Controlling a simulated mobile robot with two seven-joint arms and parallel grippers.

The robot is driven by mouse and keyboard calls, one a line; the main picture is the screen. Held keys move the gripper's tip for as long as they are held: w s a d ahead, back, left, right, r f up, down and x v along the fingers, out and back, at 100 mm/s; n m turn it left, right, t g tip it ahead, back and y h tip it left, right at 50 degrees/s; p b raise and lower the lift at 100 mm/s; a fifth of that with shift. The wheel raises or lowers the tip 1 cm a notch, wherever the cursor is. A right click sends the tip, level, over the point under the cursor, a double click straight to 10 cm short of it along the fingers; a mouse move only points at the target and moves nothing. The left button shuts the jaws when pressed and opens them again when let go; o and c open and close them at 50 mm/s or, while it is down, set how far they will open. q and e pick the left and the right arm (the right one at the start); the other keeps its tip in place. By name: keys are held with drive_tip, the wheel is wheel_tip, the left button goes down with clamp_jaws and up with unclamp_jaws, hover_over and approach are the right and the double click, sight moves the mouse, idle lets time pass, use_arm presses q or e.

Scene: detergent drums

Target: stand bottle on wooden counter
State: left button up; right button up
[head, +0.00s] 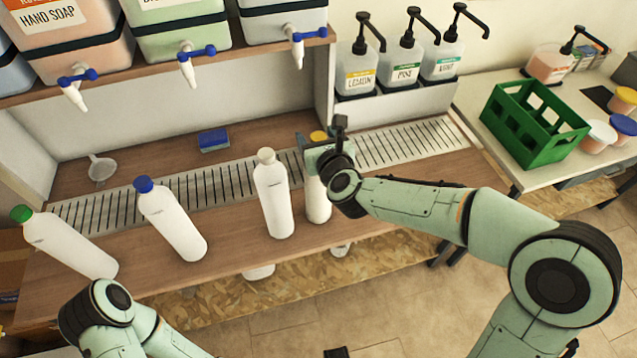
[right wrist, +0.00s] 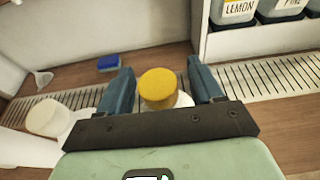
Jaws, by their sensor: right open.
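A white bottle with a yellow cap (head: 318,203) stands on the wooden counter (head: 215,268) at the front of the drain grate. My right gripper (head: 315,142) is over its top, partly hiding the cap. In the right wrist view, the yellow cap (right wrist: 159,84) sits between the two open blue fingers, with a gap on each side. Other white bottles stand to the left: one with a pale cap (head: 272,195), one with a blue cap (head: 172,220) and one with a green cap (head: 70,243). My left arm shows at the lower left, but its gripper does not.
Detergent drums with taps (head: 185,30) line the shelf above the counter. A blue sponge (head: 213,140) and a white funnel (head: 101,168) lie behind the metal grate (head: 400,145). Pump bottles (head: 403,62) stand at the back. A green crate (head: 530,125) and tubs are on the right table.

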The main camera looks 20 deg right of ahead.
drive_tip(key=shift+w+f, duration=0.15)
drive_tip(key=shift+w, duration=0.25)
clamp_jaws()
idle(1.1)
drive_tip(key=shift+r, duration=0.2)
